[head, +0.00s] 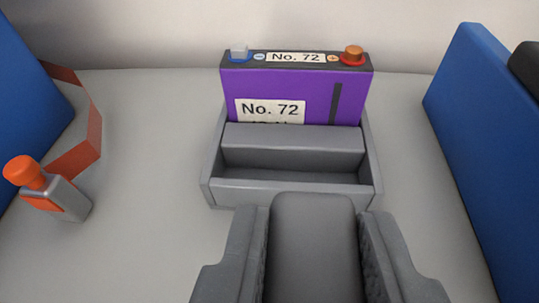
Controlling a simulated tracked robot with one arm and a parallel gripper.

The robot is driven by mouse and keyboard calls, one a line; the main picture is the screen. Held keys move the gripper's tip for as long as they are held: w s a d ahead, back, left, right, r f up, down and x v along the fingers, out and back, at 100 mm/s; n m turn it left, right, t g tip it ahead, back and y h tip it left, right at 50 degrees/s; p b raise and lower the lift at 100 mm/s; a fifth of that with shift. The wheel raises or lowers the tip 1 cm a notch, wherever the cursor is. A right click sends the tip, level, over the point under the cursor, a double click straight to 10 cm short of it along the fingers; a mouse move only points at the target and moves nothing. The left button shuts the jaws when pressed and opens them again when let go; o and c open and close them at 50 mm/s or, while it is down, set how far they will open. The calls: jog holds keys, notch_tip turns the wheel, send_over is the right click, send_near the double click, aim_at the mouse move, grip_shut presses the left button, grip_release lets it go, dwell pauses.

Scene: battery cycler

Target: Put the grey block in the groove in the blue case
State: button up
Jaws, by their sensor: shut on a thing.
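My gripper (313,215) reaches in from the bottom edge, its two dark grey jaws shut on a smooth grey block (312,250). The block's rounded far end sticks out just past the jaw tips. The block appears just in front of the grey holder; I cannot tell the gap between them. A tall blue body (485,130) stands at the right, with a black part at its top edge. Another blue body (30,100) is cut off at the left. I cannot tell which is the blue case, and no groove shows on either.
A purple battery (310,92) labelled No. 72 stands in a grey holder (290,193) ahead, behind a grey crosspiece. A grey and orange clamp-like part (50,190) is at the left, near a red-brown piece (82,130). Bare grey surface lies either side of the holder.

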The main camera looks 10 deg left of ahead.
jog(key=shift+w+a+f, duration=0.1)
jog(key=shift+w+a, duration=0.1)
jog(key=shift+w, duration=0.45)
jog(key=shift+w+a, duration=0.15)
jog(key=shift+w, duration=0.45)
jog(key=shift+f+b, duration=0.8)
jog(key=shift+f, duration=1.05)
jog(key=shift+r, duration=0.1)
jog(key=o, duration=0.9)
jog(key=shift+o, duration=0.2)
jog(key=shift+s+r, duration=0.25)
jog(key=shift+s, duration=0.05)
jog(key=p+v, duration=0.2)
jog(key=v, duration=0.9)
jog(key=shift+s, duration=0.2)
